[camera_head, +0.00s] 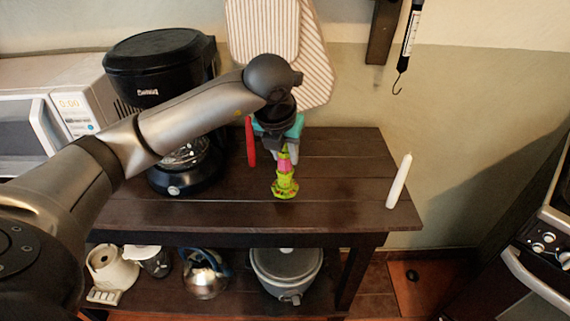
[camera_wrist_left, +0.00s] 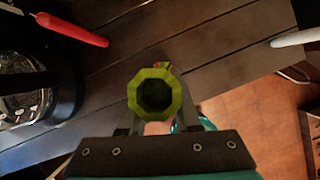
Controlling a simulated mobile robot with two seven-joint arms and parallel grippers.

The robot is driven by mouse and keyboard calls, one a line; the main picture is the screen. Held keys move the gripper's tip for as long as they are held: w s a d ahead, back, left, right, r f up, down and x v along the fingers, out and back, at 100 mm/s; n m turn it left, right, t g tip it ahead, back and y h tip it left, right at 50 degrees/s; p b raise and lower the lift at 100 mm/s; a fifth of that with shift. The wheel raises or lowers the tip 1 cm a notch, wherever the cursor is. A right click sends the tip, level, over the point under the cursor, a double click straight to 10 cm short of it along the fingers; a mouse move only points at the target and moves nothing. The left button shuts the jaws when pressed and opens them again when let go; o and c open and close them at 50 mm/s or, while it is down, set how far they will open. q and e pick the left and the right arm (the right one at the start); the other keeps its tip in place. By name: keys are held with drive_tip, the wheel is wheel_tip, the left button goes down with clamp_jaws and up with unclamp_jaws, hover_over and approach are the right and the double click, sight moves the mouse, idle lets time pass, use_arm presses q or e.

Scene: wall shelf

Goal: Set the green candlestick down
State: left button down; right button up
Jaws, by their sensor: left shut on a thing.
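The green candlestick (camera_head: 285,187) is upright, yellow-green with pink and red patches. In the left wrist view I look down on its octagonal open top (camera_wrist_left: 155,74). My left gripper (camera_head: 285,154) comes from above and is shut on its upper part. Its base appears at or just above the dark wooden shelf top (camera_head: 340,165); I cannot tell whether it touches. My right gripper is not in view.
A red candle (camera_head: 250,141) stands behind and left of the candlestick. A white candle (camera_head: 399,182) stands near the shelf's right end. A black coffee maker (camera_head: 160,60) and a white microwave (camera_head: 80,100) are left.

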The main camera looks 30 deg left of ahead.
sight(284, 187)
use_arm(q)
wheel_tip(284, 187, down, 3)
drive_tip(key=shift+r, duration=0.15)
drive_tip(key=c, duration=0.6)
unclamp_jaws()
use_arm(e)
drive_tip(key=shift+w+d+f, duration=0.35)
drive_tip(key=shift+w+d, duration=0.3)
